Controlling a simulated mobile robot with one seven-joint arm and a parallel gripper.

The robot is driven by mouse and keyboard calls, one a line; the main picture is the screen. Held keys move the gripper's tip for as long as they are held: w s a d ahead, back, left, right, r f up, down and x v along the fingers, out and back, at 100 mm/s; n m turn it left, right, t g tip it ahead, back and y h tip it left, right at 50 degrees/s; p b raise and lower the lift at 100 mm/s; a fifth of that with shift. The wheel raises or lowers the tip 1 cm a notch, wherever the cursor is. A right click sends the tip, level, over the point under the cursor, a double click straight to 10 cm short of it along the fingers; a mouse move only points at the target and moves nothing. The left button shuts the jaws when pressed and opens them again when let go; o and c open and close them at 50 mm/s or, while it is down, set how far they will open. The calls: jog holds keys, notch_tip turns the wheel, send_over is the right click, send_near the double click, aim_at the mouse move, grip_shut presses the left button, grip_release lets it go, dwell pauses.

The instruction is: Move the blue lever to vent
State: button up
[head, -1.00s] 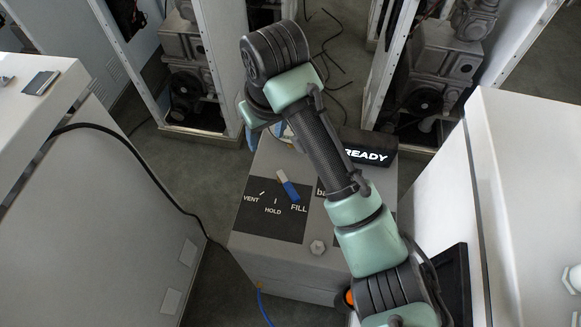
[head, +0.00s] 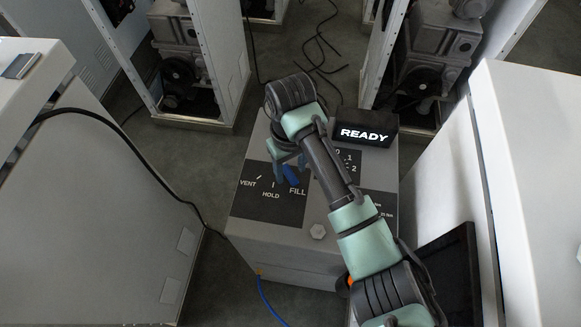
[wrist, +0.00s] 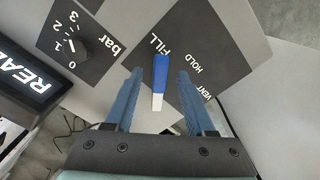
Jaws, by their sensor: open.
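The blue lever (wrist: 160,76) has a white end and lies on a dark panel marked VENT, HOLD and FILL. In the wrist view its blue end is by the word FILL. In the head view the lever (head: 291,174) is partly hidden by my arm and also lies by FILL. My gripper (wrist: 156,74) is open, with one blue finger on each side of the lever. I see a gap on both sides, and I cannot tell how far above the panel the fingertips are. In the head view my gripper (head: 287,165) is over the panel.
The panel is on top of a grey box (head: 290,236). A black READY display (head: 366,129) stands at its back right, and a dial (wrist: 82,47) marked in bar is beside the panel. White cabinets stand at left (head: 110,200) and right (head: 530,180).

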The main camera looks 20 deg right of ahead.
jog(key=shift+f, duration=0.4)
grip_shut()
jog(key=shift+r, duration=0.1)
dwell(1.1)
